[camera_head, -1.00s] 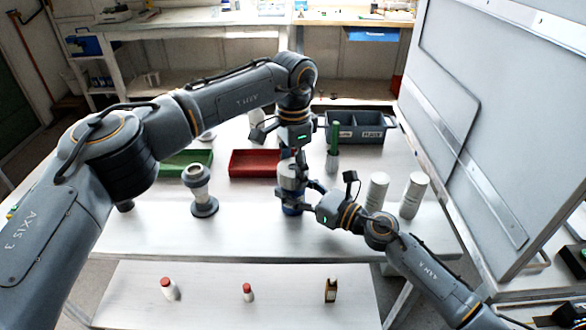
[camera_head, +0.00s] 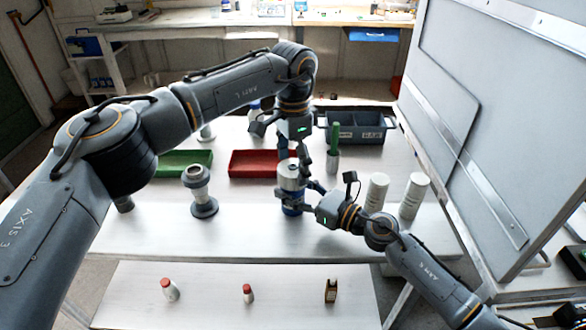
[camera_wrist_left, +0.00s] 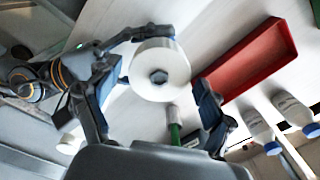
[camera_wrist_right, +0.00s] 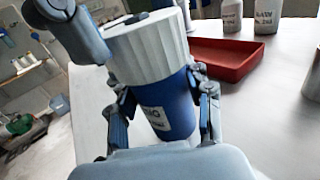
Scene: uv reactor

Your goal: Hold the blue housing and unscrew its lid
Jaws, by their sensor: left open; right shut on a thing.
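The blue housing (camera_head: 291,208) stands upright on the table, its blue body plain in the right wrist view (camera_wrist_right: 172,108) with a pale label. Its ribbed white lid (camera_head: 291,171) sits on top; the left wrist view shows this lid (camera_wrist_left: 168,58) from above with a dark hexagonal centre. My right gripper (camera_head: 303,198) is shut on the blue body below the lid, a finger on each side. My left gripper (camera_head: 295,156) points down above the lid with its fingers open. In the left wrist view its fingers (camera_wrist_left: 150,112) are apart, and the lid appears beyond them, not gripped.
A red tray (camera_head: 262,163) and green tray (camera_head: 186,162) lie behind. A grey divided bin (camera_head: 356,128) and a green-topped item (camera_head: 333,150) stand at back right. White cylinders (camera_head: 376,192) stand right, a grey flanged part (camera_head: 200,190) left. A large panel (camera_head: 480,120) borders the right.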

